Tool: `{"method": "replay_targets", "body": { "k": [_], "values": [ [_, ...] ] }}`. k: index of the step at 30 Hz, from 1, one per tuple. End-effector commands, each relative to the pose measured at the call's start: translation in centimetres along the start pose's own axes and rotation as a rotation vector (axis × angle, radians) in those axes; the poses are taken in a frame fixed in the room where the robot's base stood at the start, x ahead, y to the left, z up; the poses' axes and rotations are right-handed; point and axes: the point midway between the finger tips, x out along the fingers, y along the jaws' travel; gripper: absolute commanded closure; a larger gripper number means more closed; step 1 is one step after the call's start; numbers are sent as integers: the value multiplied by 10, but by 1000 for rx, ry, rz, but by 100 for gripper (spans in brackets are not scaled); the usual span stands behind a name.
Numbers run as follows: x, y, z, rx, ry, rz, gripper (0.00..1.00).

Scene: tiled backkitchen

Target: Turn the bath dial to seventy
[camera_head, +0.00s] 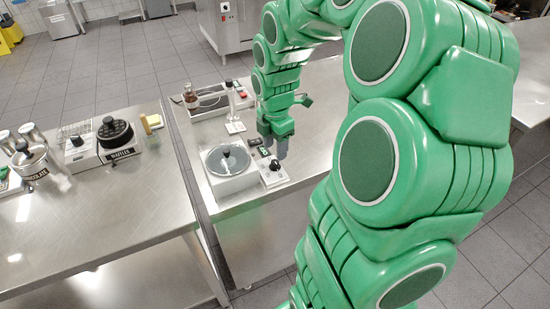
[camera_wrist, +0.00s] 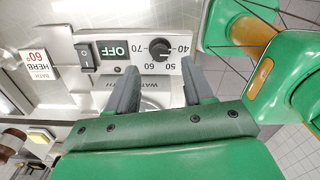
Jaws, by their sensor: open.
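The water bath (camera_head: 228,182) is a white unit with a round grey lid on the steel table in the head view. Its black dial (camera_head: 275,165) is on the front panel, partly near my gripper. In the wrist view the panel appears upside down, with the black dial (camera_wrist: 160,49) ringed by 40, 50, 60 and 70. I cannot tell which number its pointer is at. My gripper (camera_wrist: 158,70) is open and empty, its grey fingers on either side of the dial's column in the picture. Contact is not visible. My gripper also shows above the panel (camera_head: 274,146).
A green OFF display (camera_wrist: 113,50) and a black rocker switch (camera_wrist: 86,58) sit beside the dial. A label card (camera_wrist: 38,64) reads bath, herb, 60°. A waffle maker (camera_head: 115,138) is on the left table.

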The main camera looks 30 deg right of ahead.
Motion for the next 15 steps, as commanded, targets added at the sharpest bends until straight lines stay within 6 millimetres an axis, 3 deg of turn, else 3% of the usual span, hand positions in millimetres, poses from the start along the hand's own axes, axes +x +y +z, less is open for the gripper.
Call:
{"method": "replay_targets", "body": {
  "k": [9,15],
  "values": [
    [44,0,0,0,-1,-2,48],
    [53,0,0,1,0,1,48]
  ]
}}
